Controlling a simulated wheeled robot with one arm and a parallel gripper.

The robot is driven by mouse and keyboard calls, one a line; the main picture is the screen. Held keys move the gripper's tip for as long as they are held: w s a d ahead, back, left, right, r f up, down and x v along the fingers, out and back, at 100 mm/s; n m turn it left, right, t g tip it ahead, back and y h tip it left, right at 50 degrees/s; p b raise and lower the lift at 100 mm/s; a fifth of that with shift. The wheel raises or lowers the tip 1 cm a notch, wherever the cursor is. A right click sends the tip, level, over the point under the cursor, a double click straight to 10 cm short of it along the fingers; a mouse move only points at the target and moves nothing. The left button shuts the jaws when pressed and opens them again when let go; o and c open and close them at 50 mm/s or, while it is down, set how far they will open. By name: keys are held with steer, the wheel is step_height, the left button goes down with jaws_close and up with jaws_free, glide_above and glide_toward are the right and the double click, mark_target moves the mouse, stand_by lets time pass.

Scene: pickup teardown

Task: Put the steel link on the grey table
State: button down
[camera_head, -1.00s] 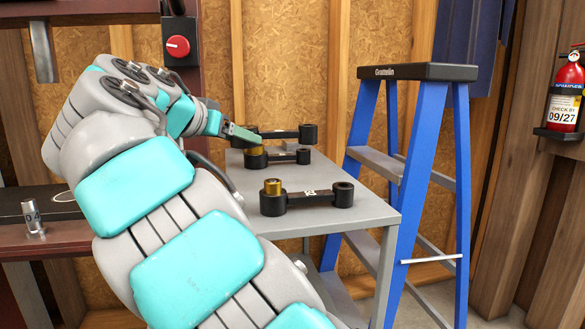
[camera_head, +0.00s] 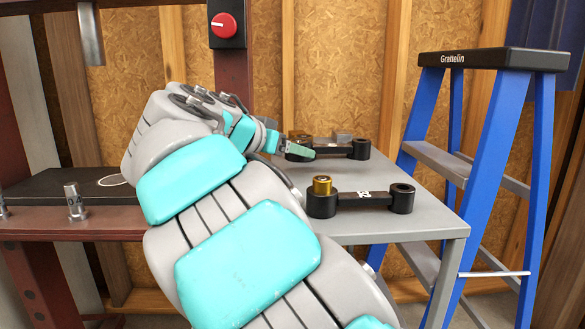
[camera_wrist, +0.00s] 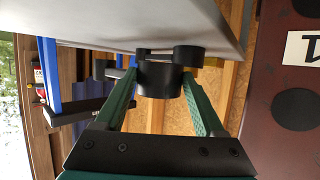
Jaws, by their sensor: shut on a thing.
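My gripper (camera_head: 303,152) is at the back of the grey table (camera_head: 415,224), and its fingers are shut on one round end of the steel link (camera_wrist: 160,82), which looks nearly black. In the head view the finger partly covers a dark link (camera_head: 358,148) there, which appears to be the held one. In the wrist view the table's pale underside or top (camera_wrist: 110,25) lies close to the held end. I cannot tell whether the link touches the table.
Another dark link (camera_head: 362,199) with a brass bushing (camera_head: 322,185) lies at the table's front. A blue ladder (camera_head: 500,150) stands right of the table. A dark red bench (camera_head: 100,220) is at left.

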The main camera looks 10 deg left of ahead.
mark_target(292, 179)
steer(key=shift+f, duration=1.85)
jaws_free()
steer(key=b+v, duration=0.1)
steer(key=v, duration=1.1)
steer(key=shift+r, duration=0.1)
